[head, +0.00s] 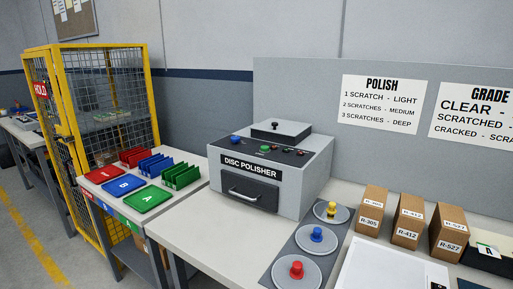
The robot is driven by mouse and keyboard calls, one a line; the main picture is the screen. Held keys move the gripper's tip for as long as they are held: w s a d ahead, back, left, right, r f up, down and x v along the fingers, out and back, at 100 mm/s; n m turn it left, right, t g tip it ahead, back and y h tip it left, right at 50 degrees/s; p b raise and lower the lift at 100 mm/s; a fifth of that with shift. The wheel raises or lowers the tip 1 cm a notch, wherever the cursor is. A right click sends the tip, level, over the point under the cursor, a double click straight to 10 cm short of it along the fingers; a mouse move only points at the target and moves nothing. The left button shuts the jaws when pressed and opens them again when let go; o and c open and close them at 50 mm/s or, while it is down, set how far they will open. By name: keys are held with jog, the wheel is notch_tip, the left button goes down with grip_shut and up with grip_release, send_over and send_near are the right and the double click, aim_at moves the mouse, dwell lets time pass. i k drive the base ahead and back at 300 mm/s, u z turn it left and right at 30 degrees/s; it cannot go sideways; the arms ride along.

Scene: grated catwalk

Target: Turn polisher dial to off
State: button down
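The grey disc polisher (262,215), labelled DISC POLISHER, stands on the white bench in the middle of the head view. Its dark top panel (225,147) carries a blue control (235,138), a green control (264,148) and several smaller dark and red controls (288,150). They are too small to tell which is the dial or where it points. A raised square lid (281,132) with a small knob sits behind them. A dark front door with a bar handle (249,194) looks closed. My gripper is not in view.
Three round grey discs with yellow, blue and red knobs (297,268) lie on a dark mat right of the polisher. Cardboard boxes (407,227) stand further right. Red, blue and green trays (125,186) are at left, before a yellow cage (103,110). The bench front (215,245) is clear.

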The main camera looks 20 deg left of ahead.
aim_at(235, 139)
jog(key=u, duration=0.65)
jog(key=k, duration=1.05)
jog(key=u, duration=1.8)
jog(key=i, duration=3.2)
jog(key=z, duration=1.45)
jog(key=i, duration=0.9)
jog(key=z, duration=1)
